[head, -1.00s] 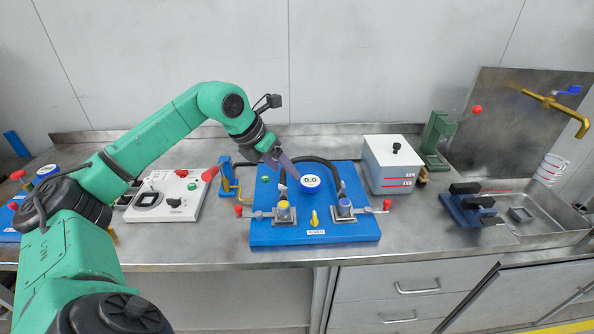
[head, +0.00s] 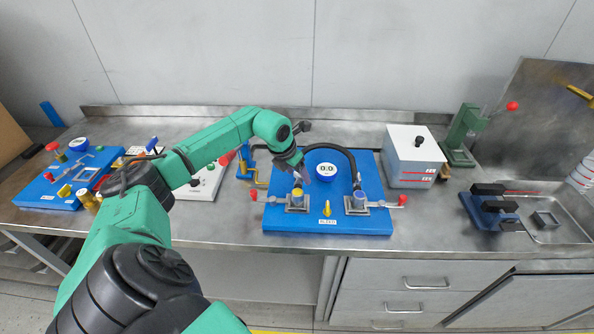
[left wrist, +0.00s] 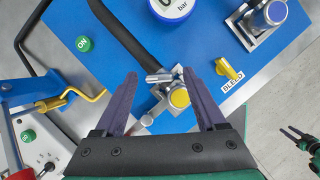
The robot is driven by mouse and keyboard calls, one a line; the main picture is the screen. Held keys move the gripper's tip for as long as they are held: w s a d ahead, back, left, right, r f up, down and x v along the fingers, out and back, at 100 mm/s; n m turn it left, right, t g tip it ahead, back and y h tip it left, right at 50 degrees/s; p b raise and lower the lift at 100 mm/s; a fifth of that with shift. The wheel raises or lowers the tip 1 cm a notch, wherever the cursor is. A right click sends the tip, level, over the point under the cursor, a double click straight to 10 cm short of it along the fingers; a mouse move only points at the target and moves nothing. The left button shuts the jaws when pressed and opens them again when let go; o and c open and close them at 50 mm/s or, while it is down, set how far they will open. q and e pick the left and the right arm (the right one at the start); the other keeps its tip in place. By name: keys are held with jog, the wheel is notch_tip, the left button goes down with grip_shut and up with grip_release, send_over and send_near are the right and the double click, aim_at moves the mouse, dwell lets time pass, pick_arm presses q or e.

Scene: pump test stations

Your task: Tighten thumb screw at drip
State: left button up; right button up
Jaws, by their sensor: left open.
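My left gripper (head: 298,176) is open, above the left valve block of the blue pump board (head: 276,242). In the left wrist view its two purple fingers (left wrist: 160,76) are apart, with the yellow-capped valve block (left wrist: 178,98) between and beyond them. Silver screw-like parts stick out of this block, one with a round end (left wrist: 147,120). I cannot tell contact. The blue-capped valve block (head: 359,203) sits to the right. I cannot make out a drip at either block. A small dark and green part at the right edge (left wrist: 300,137) may be my right gripper.
A round gauge (head: 327,171), a black hose (head: 345,152) and a yellow bleed knob (head: 327,208) are on the board. A grey-white box (head: 413,158) stands to its right, a white control panel (head: 207,184) to its left. Bare bench lies in front.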

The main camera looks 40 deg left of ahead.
pick_arm(q)
jog(key=shift+c, duration=0.9)
jog(key=c, duration=0.5)
grip_shut()
pick_arm(e)
jog(key=shift+s+a+f, duration=0.1)
jog(key=shift+s+f, duration=0.05)
jog(key=shift+s, duration=0.8)
jog(key=shift+w+f, duration=0.1)
jog(key=shift+f, duration=0.1)
